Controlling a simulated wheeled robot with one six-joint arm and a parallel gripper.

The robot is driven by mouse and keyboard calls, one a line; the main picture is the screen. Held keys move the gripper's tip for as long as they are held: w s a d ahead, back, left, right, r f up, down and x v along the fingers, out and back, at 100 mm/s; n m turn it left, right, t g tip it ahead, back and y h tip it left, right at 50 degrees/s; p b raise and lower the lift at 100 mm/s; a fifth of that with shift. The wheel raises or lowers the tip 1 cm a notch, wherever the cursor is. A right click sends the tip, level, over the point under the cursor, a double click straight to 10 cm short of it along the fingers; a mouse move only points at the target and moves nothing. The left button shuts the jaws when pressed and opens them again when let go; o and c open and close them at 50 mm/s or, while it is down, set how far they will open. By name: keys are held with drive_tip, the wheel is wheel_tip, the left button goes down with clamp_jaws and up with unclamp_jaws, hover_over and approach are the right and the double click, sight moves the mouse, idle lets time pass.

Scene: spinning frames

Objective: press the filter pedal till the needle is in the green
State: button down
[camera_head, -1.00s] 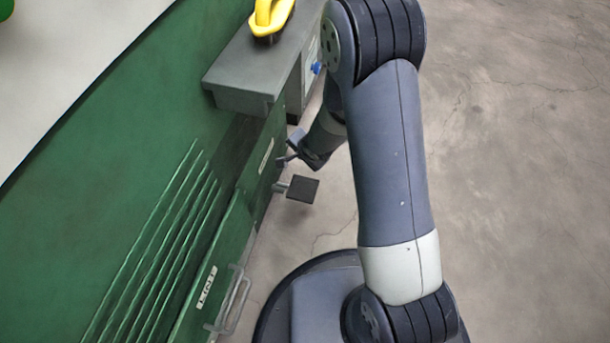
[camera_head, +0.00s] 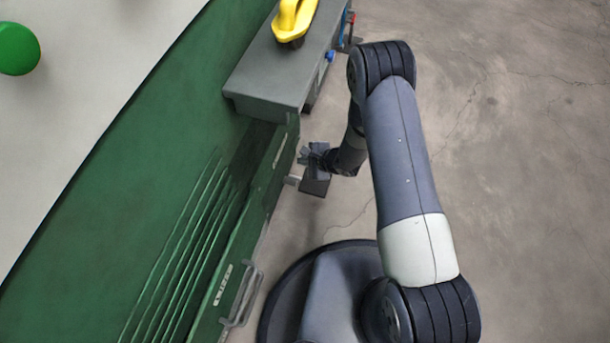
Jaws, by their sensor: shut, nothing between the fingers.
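The dark square pedal (camera_head: 316,187) sticks out on a short light stem from the lower side of the green machine (camera_head: 165,165). My gripper (camera_head: 307,155) is shut and empty, and it shows over the far part of the pedal, overlapping it in the picture. I cannot tell whether the fingertips touch the pedal. No gauge or needle can be made out, and the pedal's label is not readable from here.
A grey box ledge (camera_head: 275,75) with a yellow handle (camera_head: 294,18) juts out above and beyond the pedal. A metal bar handle (camera_head: 243,297) is on the machine's side nearer me. A green ball (camera_head: 18,48) shows at the upper left. Bare concrete floor lies to the right.

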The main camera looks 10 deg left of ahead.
sight(305, 180)
wheel_tip(305, 180, down, 8)
drive_tip(key=b, duration=0.7)
drive_tip(key=shift+d+b, duration=0.1)
drive_tip(key=shift+b, duration=0.2)
drive_tip(key=shift+f, duration=0.4)
idle(1.5)
drive_tip(key=shift+f, duration=0.4)
drive_tip(key=shift+f+b, duration=0.85)
drive_tip(key=shift+f, duration=0.2)
idle(1.3)
drive_tip(key=shift+r+p, duration=1.25)
drive_tip(key=shift+r, duration=0.2)
